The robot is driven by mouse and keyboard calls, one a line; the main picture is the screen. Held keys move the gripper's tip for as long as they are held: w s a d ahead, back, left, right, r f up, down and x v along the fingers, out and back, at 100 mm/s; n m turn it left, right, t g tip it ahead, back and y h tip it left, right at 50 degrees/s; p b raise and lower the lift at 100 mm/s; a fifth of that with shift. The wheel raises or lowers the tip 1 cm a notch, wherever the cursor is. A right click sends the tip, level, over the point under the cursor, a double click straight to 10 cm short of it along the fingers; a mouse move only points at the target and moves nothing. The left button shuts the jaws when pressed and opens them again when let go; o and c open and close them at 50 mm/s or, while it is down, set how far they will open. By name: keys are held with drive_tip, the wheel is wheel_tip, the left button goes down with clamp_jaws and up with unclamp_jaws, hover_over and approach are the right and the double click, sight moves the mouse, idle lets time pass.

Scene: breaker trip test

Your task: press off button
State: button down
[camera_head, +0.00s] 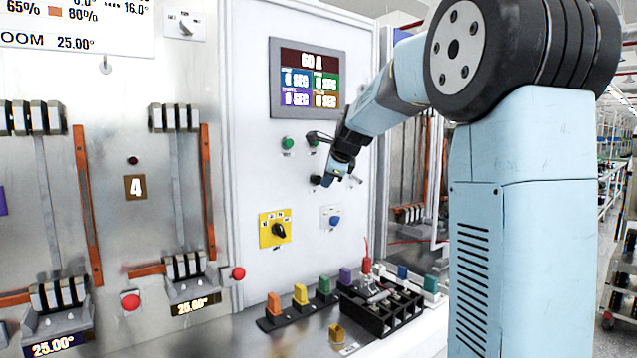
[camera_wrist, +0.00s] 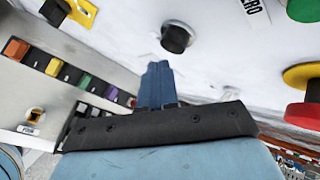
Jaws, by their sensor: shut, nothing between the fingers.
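My gripper (camera_head: 333,181) is in front of the white control panel (camera_head: 250,110), below the display. In the wrist view its closed blue fingers (camera_wrist: 158,82) hold nothing and point toward the panel. A black round button or knob (camera_wrist: 176,37) lies just beyond the fingertips, apart from them in the picture. A green button (camera_wrist: 305,8) is at the top right, and a red button (camera_wrist: 303,116) with a yellow part is at the right edge. In the head view a green button (camera_head: 288,143) sits left of my gripper. I cannot read which one is labelled off.
A yellow plate with a black selector (camera_head: 279,231) and a white plate with a blue knob (camera_head: 335,222) are lower on the panel. Coloured blocks (camera_head: 300,294) and a black rack (camera_head: 375,318) stand on the ledge below. The display (camera_head: 307,79) is above.

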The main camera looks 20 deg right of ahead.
drive_tip(key=shift+s, duration=0.1)
drive_tip(key=s, duration=0.1)
drive_tip(key=s+d, duration=0.1)
drive_tip(key=s, duration=0.2)
drive_tip(key=shift+s+d, duration=0.25)
drive_tip(key=shift+d, duration=0.15)
idle(0.6)
drive_tip(key=s+a+f+n+g, duration=0.1)
drive_tip(key=s+f+n, duration=0.3)
drive_tip(key=s+n, duration=0.3)
drive_tip(key=s+a+f+n+g+h, duration=0.1)
drive_tip(key=s+f+n, duration=0.3)
drive_tip(key=s, duration=1.3)
drive_tip(key=s+a+f+n+g, duration=0.1)
drive_tip(key=s+f+n, duration=0.3)
drive_tip(key=s+n, duration=0.6)
drive_tip(key=s+a, duration=0.1)
drive_tip(key=s, duration=0.1)
drive_tip(key=shift+s+a+f+n+h, duration=0.2)
drive_tip(key=shift+s+f+n+h, duration=0.1)
drive_tip(key=shift+n, duration=0.1)
